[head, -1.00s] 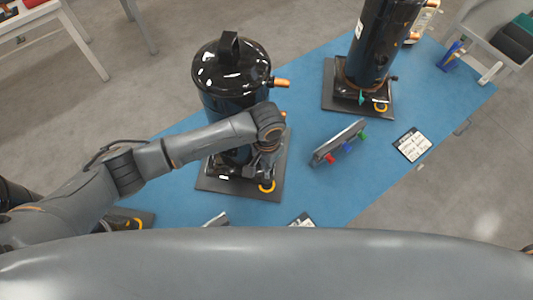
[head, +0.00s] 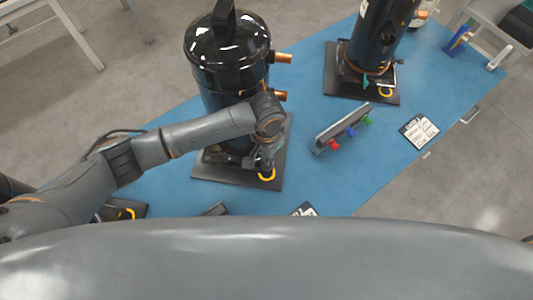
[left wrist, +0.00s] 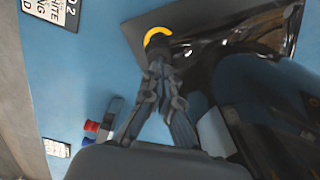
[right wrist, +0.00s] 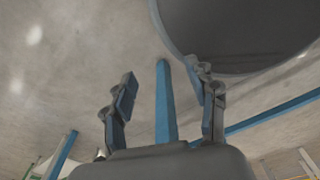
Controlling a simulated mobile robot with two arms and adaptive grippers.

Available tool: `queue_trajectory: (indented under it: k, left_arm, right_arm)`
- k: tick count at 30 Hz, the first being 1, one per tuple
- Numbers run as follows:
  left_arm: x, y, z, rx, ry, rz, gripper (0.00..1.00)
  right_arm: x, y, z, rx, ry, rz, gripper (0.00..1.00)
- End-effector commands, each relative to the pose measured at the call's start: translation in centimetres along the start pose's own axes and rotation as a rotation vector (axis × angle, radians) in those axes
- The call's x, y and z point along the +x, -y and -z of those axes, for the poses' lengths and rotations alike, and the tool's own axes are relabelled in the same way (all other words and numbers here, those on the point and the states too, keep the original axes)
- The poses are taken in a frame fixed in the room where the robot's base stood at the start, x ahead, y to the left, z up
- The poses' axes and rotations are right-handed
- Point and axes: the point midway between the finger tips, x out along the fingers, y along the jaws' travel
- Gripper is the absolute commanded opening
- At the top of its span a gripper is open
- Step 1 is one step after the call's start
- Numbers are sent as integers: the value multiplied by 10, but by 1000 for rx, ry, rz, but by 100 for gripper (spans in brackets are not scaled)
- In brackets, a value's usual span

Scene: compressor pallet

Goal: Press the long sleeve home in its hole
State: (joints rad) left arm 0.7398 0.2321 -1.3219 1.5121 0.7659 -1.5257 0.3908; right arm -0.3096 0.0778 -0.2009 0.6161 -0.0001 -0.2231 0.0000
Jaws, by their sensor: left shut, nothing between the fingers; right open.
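The compressor (head: 228,55), a glossy black tank with copper stubs, stands upright on a dark base plate (head: 210,172). A yellow ring (head: 267,174) marks the plate's near right corner; it also shows in the left wrist view (left wrist: 157,37). My left gripper (head: 267,163) is over that corner. In the left wrist view its fingertips (left wrist: 160,62) are together and empty, against or just above a dark piece beside the ring. I cannot tell whether that piece is the long sleeve, or how deep it sits. My right gripper (right wrist: 165,80) is open and empty, away from the pallet.
A rack (head: 342,128) with red, blue and green pieces lies right of the compressor on the blue surface (head: 305,180). A second compressor (head: 375,35) stands behind it on its own plate. A label card (head: 419,130) lies at right. A bench (head: 497,30) is at upper right.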

Motion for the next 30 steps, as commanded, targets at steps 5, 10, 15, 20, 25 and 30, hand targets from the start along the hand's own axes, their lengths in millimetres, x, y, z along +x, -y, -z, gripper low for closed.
queue_trajectory:
  k: [5,10,15,20,25,30]
  left_arm:
    - [2,-2,-5,0,14,-2,0]
    - [-15,-2,-5,0,12,-2,0]
    - [-31,-1,-4,1,10,-2,0]
    - [-46,-1,-3,1,8,-2,0]
    - [-49,-1,-2,0,7,-1,0]
    - [-65,-1,-1,1,3,-2,0]
  right_arm:
    - [-4,0,5,1,-7,0,58]
    - [-22,-2,13,1,-17,-1,58]
    - [-40,-3,19,1,-25,-3,58]
    - [-55,-3,19,2,-23,-3,58]
    - [-58,-9,13,-1,-13,-9,58]
    - [-56,-7,13,-1,-14,-7,58]
